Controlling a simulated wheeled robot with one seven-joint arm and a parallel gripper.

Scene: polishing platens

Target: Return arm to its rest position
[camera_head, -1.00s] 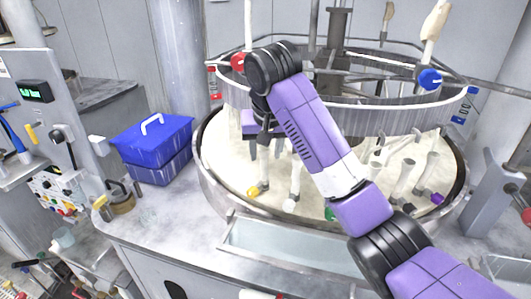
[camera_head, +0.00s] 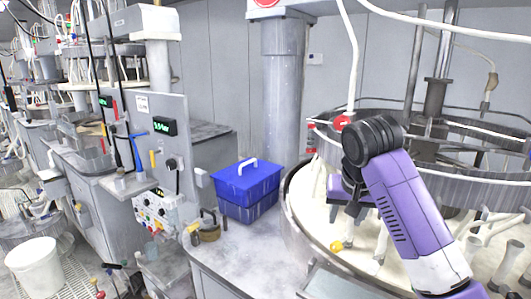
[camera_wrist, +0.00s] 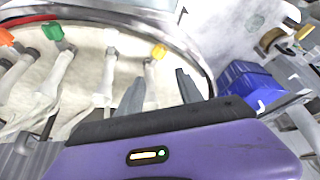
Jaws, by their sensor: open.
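My purple arm reaches over the round polishing platen (camera_head: 300,222) at the right of the head view, bent at a black joint.
A blue lidded box (camera_head: 248,190) sits on the grey counter (camera_head: 235,255) left of the platen. A control panel (camera_head: 160,150) stands further left. A metal ring frame (camera_head: 455,180) encircles the space above the platen.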

